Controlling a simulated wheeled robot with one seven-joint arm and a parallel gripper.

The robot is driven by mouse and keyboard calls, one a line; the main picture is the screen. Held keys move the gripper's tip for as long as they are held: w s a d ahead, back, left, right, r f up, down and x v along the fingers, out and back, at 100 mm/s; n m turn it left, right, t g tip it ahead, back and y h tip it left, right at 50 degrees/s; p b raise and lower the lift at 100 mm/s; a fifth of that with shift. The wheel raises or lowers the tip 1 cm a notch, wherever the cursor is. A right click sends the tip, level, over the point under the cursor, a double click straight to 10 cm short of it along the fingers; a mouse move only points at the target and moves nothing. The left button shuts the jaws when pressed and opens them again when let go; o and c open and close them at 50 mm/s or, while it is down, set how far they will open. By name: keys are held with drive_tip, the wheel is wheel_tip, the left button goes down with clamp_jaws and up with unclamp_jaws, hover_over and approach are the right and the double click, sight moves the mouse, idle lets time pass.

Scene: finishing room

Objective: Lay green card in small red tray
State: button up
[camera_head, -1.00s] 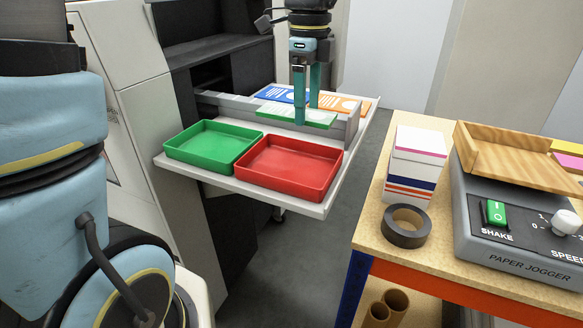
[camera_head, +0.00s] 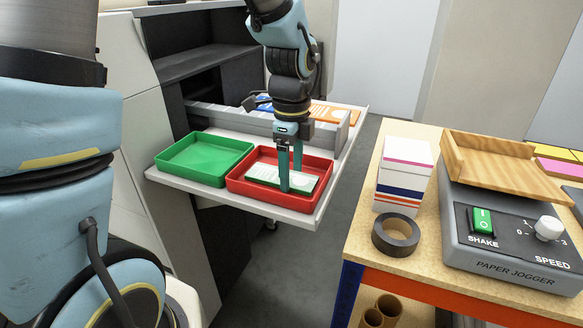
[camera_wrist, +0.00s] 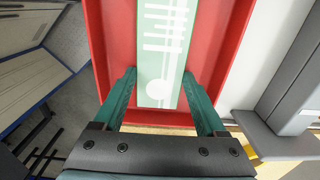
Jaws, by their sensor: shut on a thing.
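The green card (camera_head: 265,174), pale green with white print, is inside the small red tray (camera_head: 240,190), within its walls. Whether it touches the tray floor is hard to tell. My gripper (camera_head: 291,181) reaches down into the red tray with its teal fingers shut on the card's two sides. In the wrist view the card (camera_wrist: 163,50) lies between the fingers (camera_wrist: 160,92), with the red tray (camera_wrist: 112,35) around it.
A green tray (camera_head: 205,158), empty, stands left of the red tray on the same light shelf (camera_head: 215,192). Blue and orange cards (camera_head: 335,115) lie behind a grey rail. At right, a bench holds a card stack (camera_head: 403,175), a tape roll (camera_head: 395,233) and a paper jogger (camera_head: 510,235).

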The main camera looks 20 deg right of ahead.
sight(291, 178)
drive_tip(key=shift+f, duration=0.1)
drive_tip(key=o, duration=1.3)
drive_tip(key=shift+c, duration=0.2)
wheel_tip(291, 178, up, 12)
drive_tip(key=b, duration=0.1)
